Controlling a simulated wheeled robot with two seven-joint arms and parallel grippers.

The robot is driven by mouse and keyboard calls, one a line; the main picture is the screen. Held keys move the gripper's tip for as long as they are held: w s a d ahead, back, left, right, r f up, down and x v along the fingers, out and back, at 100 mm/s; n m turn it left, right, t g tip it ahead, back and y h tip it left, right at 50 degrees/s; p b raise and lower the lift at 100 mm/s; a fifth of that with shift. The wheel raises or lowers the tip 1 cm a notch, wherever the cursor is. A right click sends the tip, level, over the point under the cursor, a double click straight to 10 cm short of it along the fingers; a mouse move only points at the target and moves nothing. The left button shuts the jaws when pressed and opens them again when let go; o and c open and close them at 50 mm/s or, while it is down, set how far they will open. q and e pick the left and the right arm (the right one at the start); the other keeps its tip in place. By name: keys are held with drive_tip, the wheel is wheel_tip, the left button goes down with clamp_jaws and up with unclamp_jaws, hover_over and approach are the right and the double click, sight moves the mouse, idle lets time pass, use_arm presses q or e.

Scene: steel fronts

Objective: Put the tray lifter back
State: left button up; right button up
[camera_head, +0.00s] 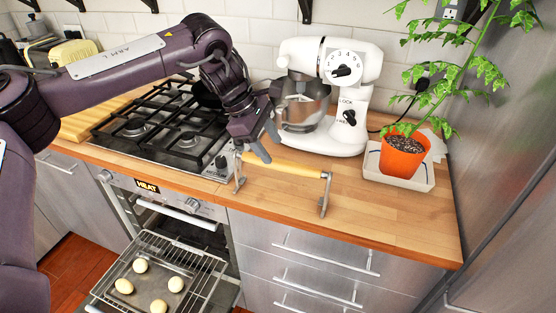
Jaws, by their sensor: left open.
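The tray lifter (290,168) has a yellow bar handle with a metal leg at each end. It stands at the front edge of the wooden counter, right of the gas hob. My left gripper (268,148) is open at the left end of the handle, with its fingers pointing down. I cannot tell whether a finger touches the handle. Nothing shows held in it. My right gripper is out of view.
A white stand mixer (335,95) with a steel bowl stands just behind the lifter. A potted plant (403,153) sits on a white tray at right. The oven rack (205,282) is pulled out, holding a tray of several dough balls. Counter right of the lifter is clear.

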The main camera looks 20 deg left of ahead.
use_arm(q)
drive_tip(key=v, duration=0.5)
idle(0.4)
